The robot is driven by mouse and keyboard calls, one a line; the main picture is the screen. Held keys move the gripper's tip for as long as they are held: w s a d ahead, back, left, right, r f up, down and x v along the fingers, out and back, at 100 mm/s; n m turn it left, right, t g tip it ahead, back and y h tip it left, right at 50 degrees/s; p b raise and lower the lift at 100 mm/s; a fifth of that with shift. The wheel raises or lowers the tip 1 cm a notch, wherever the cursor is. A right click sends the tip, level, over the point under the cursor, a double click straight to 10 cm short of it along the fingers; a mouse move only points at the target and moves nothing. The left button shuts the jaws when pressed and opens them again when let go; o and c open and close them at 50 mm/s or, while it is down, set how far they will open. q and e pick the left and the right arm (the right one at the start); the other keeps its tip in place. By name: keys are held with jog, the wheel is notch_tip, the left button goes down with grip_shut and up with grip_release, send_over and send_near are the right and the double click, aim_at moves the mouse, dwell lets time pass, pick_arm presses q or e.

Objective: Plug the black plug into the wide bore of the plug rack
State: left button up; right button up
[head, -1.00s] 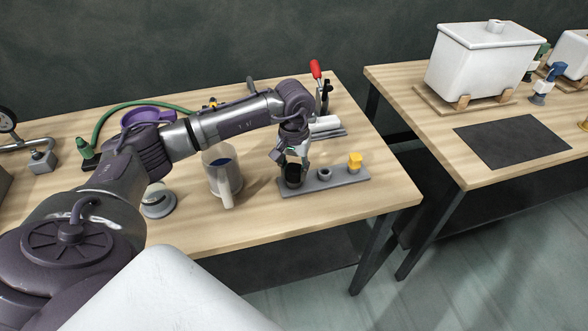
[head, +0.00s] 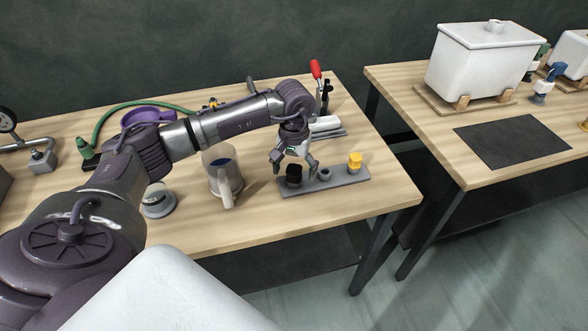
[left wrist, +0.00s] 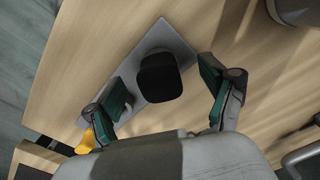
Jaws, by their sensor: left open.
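The black plug (head: 293,170) stands upright at the left end of the grey plug rack (head: 341,181). It looks seated there, and its body hides the bore beneath it. In the left wrist view the black plug (left wrist: 159,77) shows from above on the rack (left wrist: 172,39). My left gripper (head: 296,165) is open above the plug, with one finger on each side and gaps between fingers and plug in the wrist view. The rack's middle socket (head: 324,174) is empty. My right gripper is not in view.
A yellow plug (head: 355,160) stands at the rack's right end. A grey-white pitcher (head: 222,175) stands left of the rack. A red-handled clamp (head: 316,70) is behind the arm. The table front before the rack is clear.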

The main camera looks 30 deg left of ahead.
pick_arm(q)
jog(key=shift+r, duration=0.4)
jog(key=shift+r+p, duration=1.15)
jog(key=shift+r, duration=0.7)
jog(key=shift+r, duration=0.2)
notch_tip(320, 180, up, 12)
jog(key=shift+f, duration=0.2)
dwell(1.0)
